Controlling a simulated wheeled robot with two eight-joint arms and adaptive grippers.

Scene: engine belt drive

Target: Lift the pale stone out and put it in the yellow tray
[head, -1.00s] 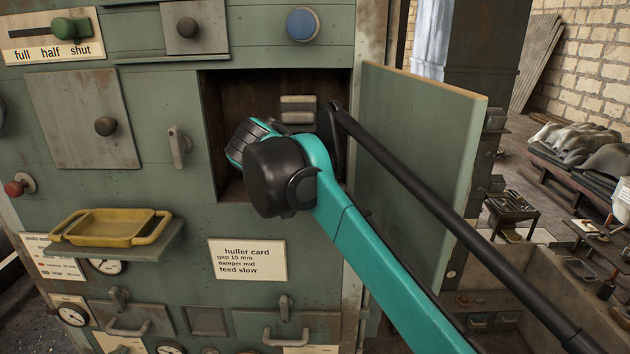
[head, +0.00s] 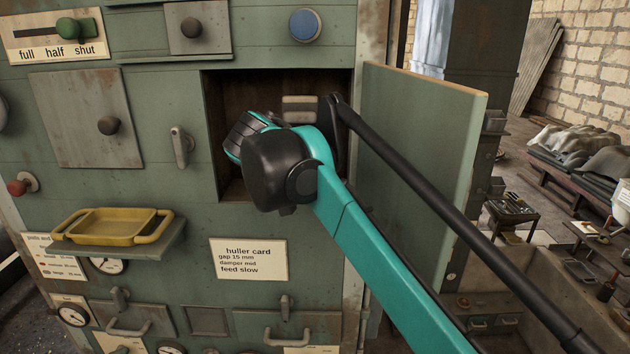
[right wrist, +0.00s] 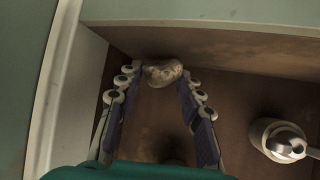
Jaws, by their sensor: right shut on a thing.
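In the right wrist view the pale stone (right wrist: 163,73) is a small, rounded, mottled lump between the fingertips of my right gripper (right wrist: 160,80). The gripper is shut on it, inside the brown-walled compartment. In the head view my right arm reaches into the open compartment (head: 219,100), and its wrist hides the fingers and the stone. The yellow tray (head: 103,239) sits empty on a small shelf on the machine's front, left of and below the compartment. My left gripper is in neither view.
The compartment's green door (head: 425,150) stands open on the right. A metal, rounded fitting (right wrist: 280,140) is inside the compartment, to the right of my fingers. A huller card (head: 248,259) hangs below.

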